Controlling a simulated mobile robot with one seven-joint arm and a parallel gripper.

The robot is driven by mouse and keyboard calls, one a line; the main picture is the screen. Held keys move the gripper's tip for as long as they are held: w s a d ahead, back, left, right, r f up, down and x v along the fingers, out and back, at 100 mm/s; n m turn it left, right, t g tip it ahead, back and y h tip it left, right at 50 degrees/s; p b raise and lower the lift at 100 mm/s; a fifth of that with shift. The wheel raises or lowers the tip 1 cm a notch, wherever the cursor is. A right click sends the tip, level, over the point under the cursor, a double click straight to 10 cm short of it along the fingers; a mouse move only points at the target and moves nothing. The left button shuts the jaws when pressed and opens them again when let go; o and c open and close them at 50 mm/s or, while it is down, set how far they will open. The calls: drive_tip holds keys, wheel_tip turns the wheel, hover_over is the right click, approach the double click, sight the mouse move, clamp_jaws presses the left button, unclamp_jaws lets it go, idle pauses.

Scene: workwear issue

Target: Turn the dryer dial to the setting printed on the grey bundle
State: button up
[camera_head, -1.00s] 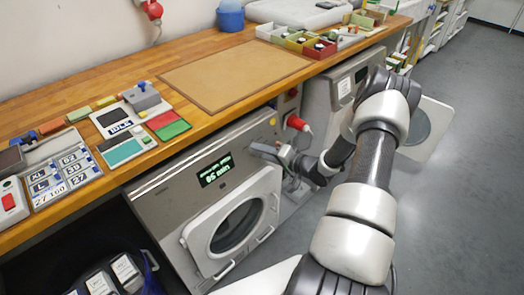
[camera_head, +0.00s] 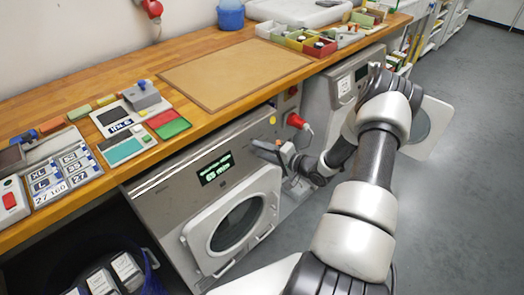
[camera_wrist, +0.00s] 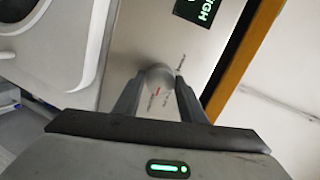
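The dryer (camera_head: 165,205) stands under the bench with its round door closed and a lit green display (camera_head: 217,169). The display's small text is hard to read in the head view; in the wrist view it ends in what looks like "GH". My gripper (camera_head: 262,150) is at the dryer's front panel, right of the display. In the wrist view my gripper (camera_wrist: 160,80) has one finger on each side of the round grey dial (camera_wrist: 158,74), apparently closed on it. The dial is hidden in the head view. I cannot tell which thing is the grey bundle.
Dark bundles with white labels (camera_head: 122,266) sit in a blue tub at lower left. The wooden bench (camera_head: 120,75) holds label tiles (camera_head: 65,174), a brown mat (camera_head: 235,72) and small coloured bins (camera_head: 300,40). A second machine stands to the right.

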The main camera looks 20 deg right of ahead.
drive_tip(key=o, duration=0.4)
drive_tip(key=shift+c, duration=0.2)
drive_tip(key=p+v, duration=0.1)
drive_tip(key=v, duration=1.6)
drive_tip(key=shift+s+p, duration=0.2)
drive_tip(key=shift+p, duration=0.15)
drive_tip(key=shift+r, duration=0.1)
